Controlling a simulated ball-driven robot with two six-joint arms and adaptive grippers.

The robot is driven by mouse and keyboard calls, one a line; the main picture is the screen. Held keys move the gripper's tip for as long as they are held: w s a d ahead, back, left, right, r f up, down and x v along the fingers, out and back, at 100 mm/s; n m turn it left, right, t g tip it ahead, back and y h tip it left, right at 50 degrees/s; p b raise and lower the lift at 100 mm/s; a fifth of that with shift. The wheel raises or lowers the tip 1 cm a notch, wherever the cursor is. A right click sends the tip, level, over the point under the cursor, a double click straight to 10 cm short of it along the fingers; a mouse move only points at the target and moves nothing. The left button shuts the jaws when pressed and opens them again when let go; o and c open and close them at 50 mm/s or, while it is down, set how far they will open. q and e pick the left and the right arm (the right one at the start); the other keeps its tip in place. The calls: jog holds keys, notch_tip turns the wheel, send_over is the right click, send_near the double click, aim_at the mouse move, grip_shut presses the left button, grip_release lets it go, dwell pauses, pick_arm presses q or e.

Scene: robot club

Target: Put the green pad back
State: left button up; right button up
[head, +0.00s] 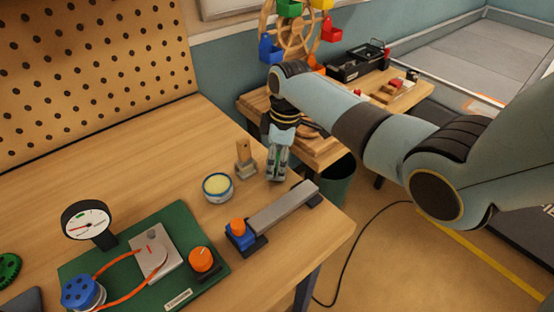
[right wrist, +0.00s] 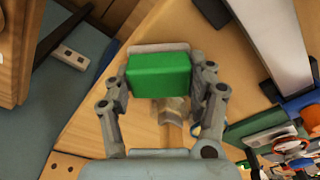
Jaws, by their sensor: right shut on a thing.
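The green pad (right wrist: 158,75) is a bright green block held between the two fingers of my right gripper (right wrist: 160,82) in the right wrist view. In the head view my right gripper (head: 277,172) points down over the right part of the workbench, and only slivers of green show between its fingers. Whether the pad touches the bench is not clear. A small wooden post (head: 243,157) on a base stands just left of the gripper. My left gripper is not in view.
A round pot with a pale yellow top (head: 217,185) stands front-left of the gripper. A grey bar (head: 283,207) with a blue-and-orange end lies in front. A green board (head: 215,262) with a dial gauge (head: 88,219) is nearer. The bench's right edge is close.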

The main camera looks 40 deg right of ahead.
jog(key=shift+f, duration=0.2)
jog(key=o, duration=1.1)
jog(key=shift+r, duration=0.6)
jog(key=r, duration=0.7)
jog(key=s+d+r, duration=0.1)
jog(key=r, duration=0.3)
jog(key=shift+d+r, duration=0.1)
